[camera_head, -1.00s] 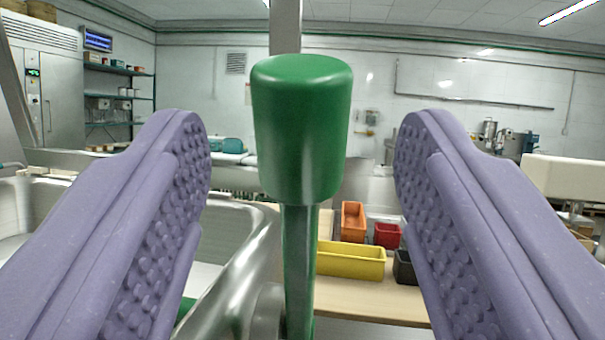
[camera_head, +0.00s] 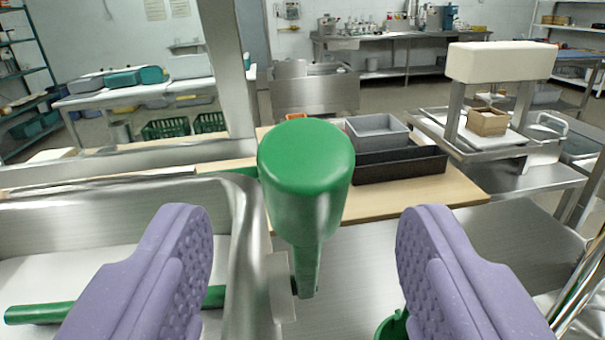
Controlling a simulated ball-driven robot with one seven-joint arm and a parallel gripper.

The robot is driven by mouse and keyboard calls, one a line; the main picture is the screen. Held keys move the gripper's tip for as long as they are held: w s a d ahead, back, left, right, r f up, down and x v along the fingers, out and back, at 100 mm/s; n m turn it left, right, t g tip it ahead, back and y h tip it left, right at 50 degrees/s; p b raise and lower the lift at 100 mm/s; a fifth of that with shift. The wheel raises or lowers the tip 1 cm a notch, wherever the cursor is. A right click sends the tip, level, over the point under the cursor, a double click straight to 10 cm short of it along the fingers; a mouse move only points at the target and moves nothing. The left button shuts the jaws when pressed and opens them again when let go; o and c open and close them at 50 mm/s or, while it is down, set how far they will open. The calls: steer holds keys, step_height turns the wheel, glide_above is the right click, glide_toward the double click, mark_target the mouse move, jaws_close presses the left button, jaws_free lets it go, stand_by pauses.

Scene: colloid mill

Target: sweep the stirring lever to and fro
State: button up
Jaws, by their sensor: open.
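The stirring lever (camera_head: 306,185) has a thick green knob on a narrower green shaft. It stands in the middle of the view beside the right wall of a steel trough (camera_head: 243,225). My gripper (camera_head: 304,235) has two purple textured fingers, one on each side of the lever in the picture. The fingers are wide apart, with a clear gap to the knob on both sides. The knob shows above the fingertips. The lever's lower end meets a steel bracket at the trough wall. A green bar (camera_head: 45,312) lies in the trough, partly hidden by the left finger.
A wooden board (camera_head: 440,193) behind the lever holds a grey bin (camera_head: 377,130) and a black tray (camera_head: 400,165). A steel stand with a cream block (camera_head: 500,61) is at the right. A green round part (camera_head: 392,325) shows low by the right finger. Bare steel surface lies right of the lever.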

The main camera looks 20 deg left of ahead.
mark_target(307, 218)
steer(key=b+x, duration=0.1)
steer(key=x, duration=0.5)
steer(key=shift+w+f+b, duration=0.25)
steer(key=shift+w+b, duration=0.05)
steer(key=shift+b, duration=0.1)
steer(key=shift+w+a+r, duration=0.1)
steer(key=shift+w+a, duration=0.05)
steer(key=shift+w, duration=0.3)
jaws_close()
